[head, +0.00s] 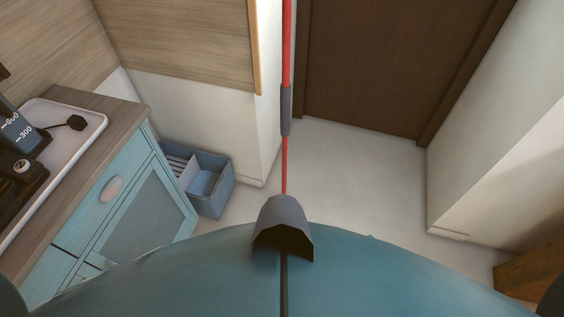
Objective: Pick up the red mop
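A thin red pole, which I take to be the red mop's handle (286,165), runs nearly upright in the picture from the top edge down through the middle. It has a grey grip sleeve (286,108) part way along. Its lower end meets a dark grey angular socket (283,222) on a broad, curved teal surface (170,275) that fills the bottom of the view. I cannot tell whether that surface is the mop's head. The pole's top end is out of view. Neither of my grippers shows.
A teal cabinet (133,205) with a wooden top stands at left, bearing a white tray (92,117) with dark appliances. A blue-grey open box (215,195) is on the floor beside it. Pale floor (365,185) is clear before the brown door (400,65). White walls stand close on both sides.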

